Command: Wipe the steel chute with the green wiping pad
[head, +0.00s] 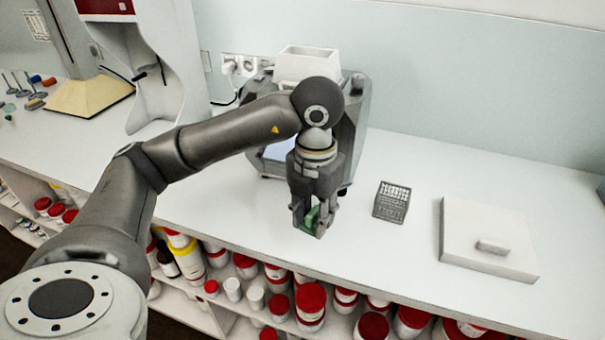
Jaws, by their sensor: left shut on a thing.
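My left gripper (313,222) points down over the front part of the white counter, in front of the grey mill. It is shut on the green wiping pad (311,217), which shows only as a small green patch between the fingers. I cannot tell whether the pad touches the counter. I cannot make out the steel chute for certain; my arm and gripper cover much of the front of the mill (352,112). My right gripper is out of view.
A small grey wire rack (392,201) and a white flat box with a handle (487,238) stand to the right on the counter (420,160). A white stand (160,60) is at the left. Red-lidded jars (311,300) fill the shelf below. The counter's back right is clear.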

